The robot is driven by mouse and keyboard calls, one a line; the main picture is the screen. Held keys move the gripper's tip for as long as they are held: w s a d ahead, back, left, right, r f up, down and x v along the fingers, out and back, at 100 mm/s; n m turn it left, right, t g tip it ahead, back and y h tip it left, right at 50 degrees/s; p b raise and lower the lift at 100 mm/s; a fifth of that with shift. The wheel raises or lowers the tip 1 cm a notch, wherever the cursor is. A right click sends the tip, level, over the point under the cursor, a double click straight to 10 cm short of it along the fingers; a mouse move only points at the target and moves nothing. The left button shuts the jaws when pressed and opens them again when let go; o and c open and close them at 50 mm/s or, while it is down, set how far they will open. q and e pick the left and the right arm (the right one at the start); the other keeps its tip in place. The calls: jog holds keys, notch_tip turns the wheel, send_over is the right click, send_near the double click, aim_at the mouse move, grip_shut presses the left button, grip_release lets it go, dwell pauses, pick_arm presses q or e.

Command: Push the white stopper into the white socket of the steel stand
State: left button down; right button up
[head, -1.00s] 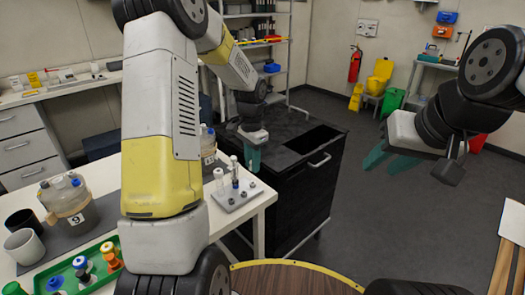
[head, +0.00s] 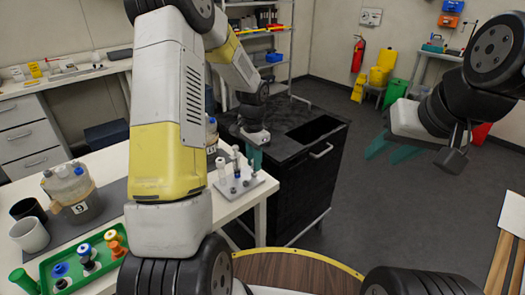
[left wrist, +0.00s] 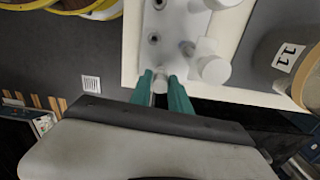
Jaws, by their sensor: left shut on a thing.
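The steel stand (head: 243,187) is a small pale plate at the right end of the white table, with dark round sockets and upright white-topped pieces on it. My left gripper (head: 254,158) is at its back right edge, fingers pointing down. In the left wrist view its teal fingers (left wrist: 165,92) are shut on the white stopper (left wrist: 160,85), mostly hidden between them, beside the plate (left wrist: 178,30). I cannot tell which fitting is the white socket, or whether the stopper touches it. My right gripper (head: 388,150) is open and empty, in the air at the right.
A green tray (head: 45,273) with coloured stoppers, two cups and a jar marked 9 (head: 78,195) are on the table's left. Another jar, marked 11 (left wrist: 300,62), is close to the stand. A black cabinet (head: 290,190) is behind the stand.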

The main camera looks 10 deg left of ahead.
pick_arm(q)
jog(key=shift+f, duration=1.05)
dwell(1.3)
jog(key=c, duration=1.1)
grip_release()
jog(key=shift+c, duration=0.2)
